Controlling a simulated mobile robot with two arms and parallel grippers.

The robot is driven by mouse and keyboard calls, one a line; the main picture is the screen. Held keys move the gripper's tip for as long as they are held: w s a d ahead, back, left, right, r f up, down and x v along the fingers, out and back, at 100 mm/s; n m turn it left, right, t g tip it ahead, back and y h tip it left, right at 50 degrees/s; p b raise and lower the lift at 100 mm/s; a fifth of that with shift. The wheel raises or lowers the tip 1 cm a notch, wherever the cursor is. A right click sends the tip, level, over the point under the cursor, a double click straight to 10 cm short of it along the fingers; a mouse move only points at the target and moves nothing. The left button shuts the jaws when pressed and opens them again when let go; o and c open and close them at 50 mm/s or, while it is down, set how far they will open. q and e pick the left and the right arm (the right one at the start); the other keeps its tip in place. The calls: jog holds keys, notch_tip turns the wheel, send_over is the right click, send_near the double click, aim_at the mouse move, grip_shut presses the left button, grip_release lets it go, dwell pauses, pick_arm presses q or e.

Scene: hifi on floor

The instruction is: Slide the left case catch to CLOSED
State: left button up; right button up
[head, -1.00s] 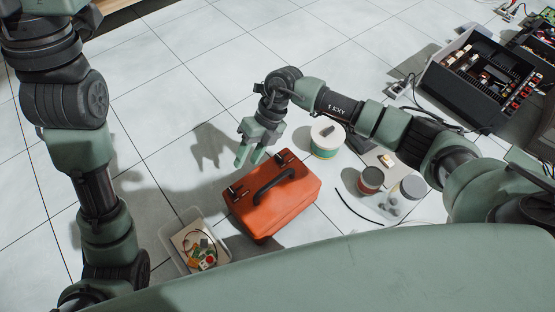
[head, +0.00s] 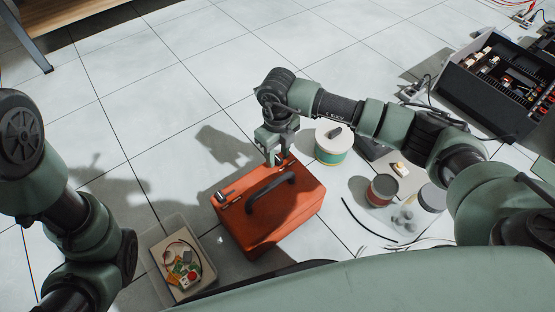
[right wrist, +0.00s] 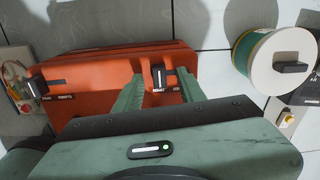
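The orange case (head: 278,220) stands on the floor with a black handle (head: 270,190) on top. Its left catch (head: 226,195) is a dark slider with a bright face, seen at the left in the right wrist view (right wrist: 38,86). A second catch (right wrist: 158,77) sits to its right. My right gripper (head: 274,157) is over that right-hand catch. In the right wrist view its two fingers (right wrist: 161,84) are open, one on each side of that catch, with gaps visible. The catch labels are too small to read. My left gripper is out of view.
A clear bin of small parts (head: 152,254) stands close to the left of the case. A cable spool (head: 328,154), a red-grey can (head: 382,190) and loose cables lie to the right. Black electronics (head: 497,88) stand at the far right. The floor behind the case is clear.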

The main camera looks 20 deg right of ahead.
jog(key=shift+f, duration=0.45)
jog(key=shift+r, duration=0.1)
jog(key=shift+c, duration=0.3)
grip_shut()
dwell(0.8)
